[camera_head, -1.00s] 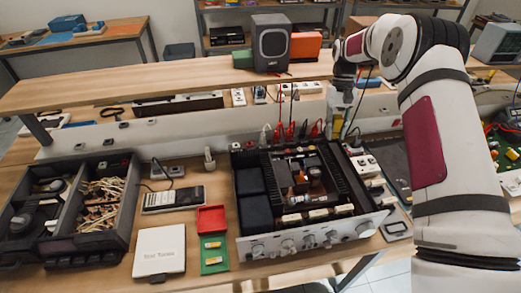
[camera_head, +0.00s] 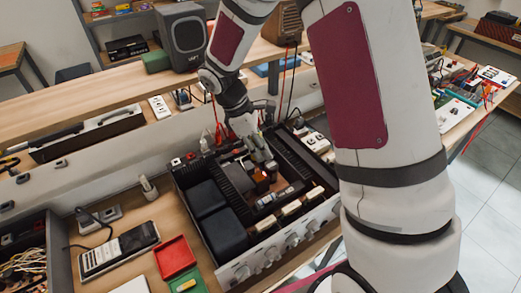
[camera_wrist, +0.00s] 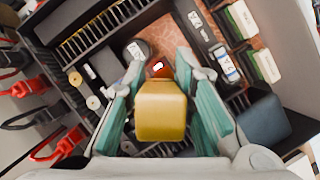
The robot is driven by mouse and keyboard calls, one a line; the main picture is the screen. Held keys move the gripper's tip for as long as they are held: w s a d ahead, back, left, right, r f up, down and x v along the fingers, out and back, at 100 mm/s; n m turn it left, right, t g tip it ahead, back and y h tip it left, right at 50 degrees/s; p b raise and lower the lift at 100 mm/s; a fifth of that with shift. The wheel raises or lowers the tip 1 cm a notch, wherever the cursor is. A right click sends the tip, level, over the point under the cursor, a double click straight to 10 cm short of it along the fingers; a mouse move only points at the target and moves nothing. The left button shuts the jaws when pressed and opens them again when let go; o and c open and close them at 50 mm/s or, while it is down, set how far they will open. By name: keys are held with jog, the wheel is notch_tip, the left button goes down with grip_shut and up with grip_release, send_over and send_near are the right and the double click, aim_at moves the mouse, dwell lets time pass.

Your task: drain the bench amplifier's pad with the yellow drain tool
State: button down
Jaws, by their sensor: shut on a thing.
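The bench amplifier (camera_head: 243,268) stands open-topped on the bench, its silver knob panel facing front. My gripper (camera_head: 262,152) reaches down from behind into its open case, over the circuit board. In the wrist view my gripper (camera_wrist: 160,98) has its teal finger pads on either side of the yellow drain tool (camera_wrist: 161,112) and is shut on it. The tool points down into the case and hides what is under it. A small red part with a white spot (camera_wrist: 158,67) shows just beyond the tool. I cannot tell whether the tool touches anything.
Black heatsink fins (camera_wrist: 85,35) and a dark block (camera_wrist: 263,121) stand close around my gripper inside the case. Red leads (camera_wrist: 40,88) run at the left of the wrist view. A meter (camera_head: 118,248) and a red tray (camera_head: 175,257) lie left of the amplifier.

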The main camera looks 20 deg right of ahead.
jog(key=shift+n, duration=0.5)
jog(key=shift+s+d+f+b, duration=0.1)
jog(key=shift+s+f+b, duration=0.15)
jog(key=shift+f+b, duration=1.05)
jog(key=shift+s+f+b, duration=0.2)
jog(key=shift+f+b, duration=0.2)
jog(key=shift+f, duration=1.8)
jog(key=shift+f, duration=0.15)
dwell(3.8)
